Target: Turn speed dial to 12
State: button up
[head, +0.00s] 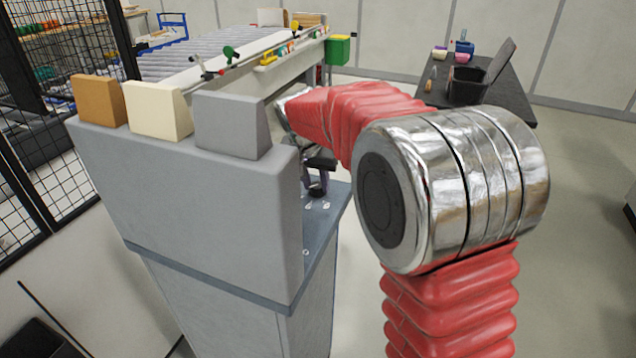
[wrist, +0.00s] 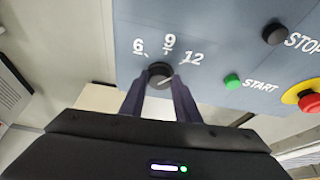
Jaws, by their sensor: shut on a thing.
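The speed dial (wrist: 160,70) is a small dark round knob on a blue-grey panel (wrist: 225,50), with the numbers 6, 9 and 12 printed in an arc around it. My gripper (wrist: 160,82) is shut on the dial, one dark finger on each side. A pale line on the knob looks slanted, but I cannot tell which number it points to. In the head view, my gripper (head: 318,182) is partly hidden behind the grey cabinet and my red-sleeved arm, and the dial cannot be made out.
On the panel, a black STOP-side button (wrist: 274,34), a green START button (wrist: 232,81) and a red emergency button (wrist: 308,102) on yellow lie right of the dial. The tall grey cabinet (head: 200,200) stands left of my arm. A dark table (head: 510,95) stands at back right.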

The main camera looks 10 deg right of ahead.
jog(key=shift+m, duration=0.6)
jog(key=o, duration=1)
jog(key=shift+o, duration=0.2)
jog(key=shift+r, duration=0.1)
jog(key=v, duration=1.3)
jog(key=shift+a+r, duration=0.2)
jog(key=shift+a, duration=0.1)
jog(key=shift+s, duration=0.1)
